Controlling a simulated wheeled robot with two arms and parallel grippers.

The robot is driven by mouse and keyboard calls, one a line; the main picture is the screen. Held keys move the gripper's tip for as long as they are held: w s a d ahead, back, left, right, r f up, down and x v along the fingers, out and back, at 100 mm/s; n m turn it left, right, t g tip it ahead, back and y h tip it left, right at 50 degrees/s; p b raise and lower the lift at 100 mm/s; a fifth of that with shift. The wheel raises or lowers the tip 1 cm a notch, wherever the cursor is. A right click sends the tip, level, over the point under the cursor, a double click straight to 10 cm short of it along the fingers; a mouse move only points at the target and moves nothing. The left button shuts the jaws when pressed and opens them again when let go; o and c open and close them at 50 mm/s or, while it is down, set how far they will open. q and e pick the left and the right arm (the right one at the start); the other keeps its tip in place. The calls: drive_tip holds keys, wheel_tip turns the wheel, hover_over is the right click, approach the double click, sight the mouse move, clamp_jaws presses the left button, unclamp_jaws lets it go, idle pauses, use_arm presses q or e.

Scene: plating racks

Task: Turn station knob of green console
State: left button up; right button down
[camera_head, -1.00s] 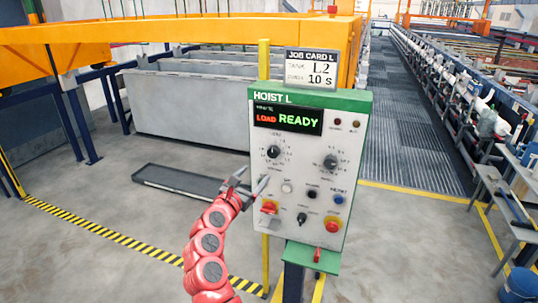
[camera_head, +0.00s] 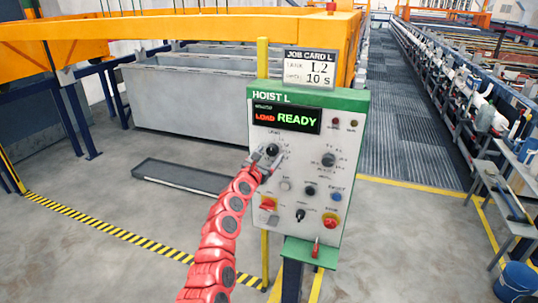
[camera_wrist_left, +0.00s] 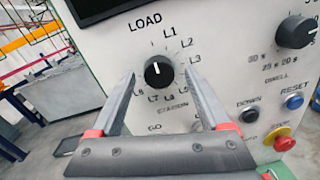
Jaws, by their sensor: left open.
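The green-topped console (camera_head: 345,103), labelled HOIST L, stands on a post, and its display reads LOAD and READY. The station knob (camera_head: 272,150) is a round black dial at the upper left of its white panel. In the left wrist view the station knob (camera_wrist_left: 159,72) has its white mark pointing up, near LOAD, inside a ring of labels such as L1 and L2. My left gripper (camera_head: 265,157) is open in front of the panel. In the wrist view its fingers (camera_wrist_left: 165,88) lie either side of the knob's lower part; contact cannot be told. My right gripper is not in view.
A second dial (camera_head: 328,159), coloured buttons and a red-yellow switch (camera_head: 330,220) share the panel. A job card (camera_head: 310,68) reading L2 and 10 S stands above. A dark tray (camera_head: 180,177) lies on the floor at left. A blue bucket (camera_head: 516,281) stands at lower right.

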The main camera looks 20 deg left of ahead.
use_arm(q)
drive_tip(key=shift+w, duration=0.3)
clamp_jaws()
idle(0.4)
